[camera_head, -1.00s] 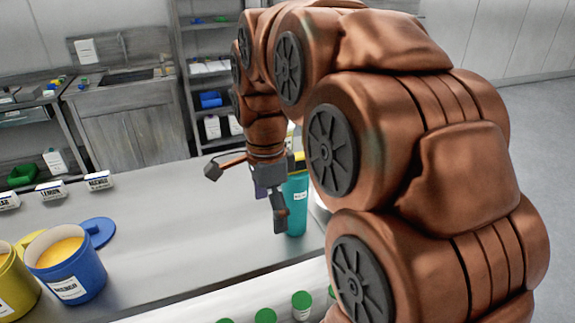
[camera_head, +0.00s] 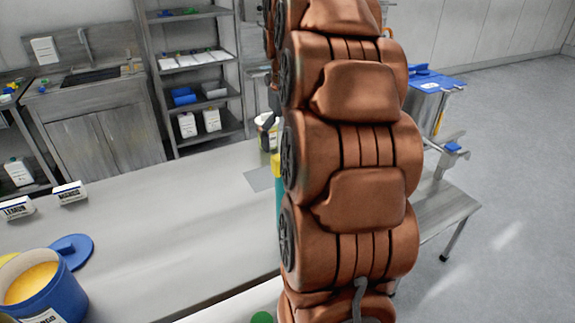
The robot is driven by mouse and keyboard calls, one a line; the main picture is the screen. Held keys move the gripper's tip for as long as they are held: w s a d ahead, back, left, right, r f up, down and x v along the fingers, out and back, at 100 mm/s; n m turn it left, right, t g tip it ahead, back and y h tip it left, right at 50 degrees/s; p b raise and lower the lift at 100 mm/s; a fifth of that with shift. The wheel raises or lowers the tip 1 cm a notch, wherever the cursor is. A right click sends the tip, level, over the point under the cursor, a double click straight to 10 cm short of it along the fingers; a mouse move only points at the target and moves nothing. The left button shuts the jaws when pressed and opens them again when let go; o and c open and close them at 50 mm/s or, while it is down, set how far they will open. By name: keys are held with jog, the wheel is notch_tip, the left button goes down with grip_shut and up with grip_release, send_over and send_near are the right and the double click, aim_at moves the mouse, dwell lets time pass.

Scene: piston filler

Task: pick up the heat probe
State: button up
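I cannot make out the heat probe in the head view. My copper arm fills the middle of the picture and hides part of the table. A narrow dark grey piece, which looks like part of my gripper (camera_head: 274,98), shows at the arm's left edge, above the far side of the table. Its fingertips and anything between them are hidden. A thin strip of a teal container (camera_head: 278,205) with yellow above it shows just left of the arm. Behind it is a white container (camera_head: 267,132) with dark markings, partly covered.
The grey table (camera_head: 170,225) has clear room left of my arm. A blue tub (camera_head: 62,298) of orange contents and a blue lid (camera_head: 72,250) are at lower left, with label blocks (camera_head: 70,193) beyond. A metal machine with a blue top (camera_head: 432,80) stands right.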

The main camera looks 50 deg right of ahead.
jog(key=shift+a+f, duration=0.1)
jog(key=shift+f, duration=0.9)
jog(key=shift+s+a+f+p, duration=0.1)
jog(key=shift+s+f+p, duration=0.15)
jog(key=shift+f+p, duration=0.25)
jog(key=shift+s+f+p, duration=0.2)
jog(key=shift+f+p, duration=0.1)
jog(key=shift+f, duration=0.4)
jog(key=shift+f+p, duration=0.4)
jog(key=shift+f, duration=1.05)
jog(key=shift+c, duration=0.4)
jog(key=c, duration=1)
jog(key=shift+r, duration=0.1)
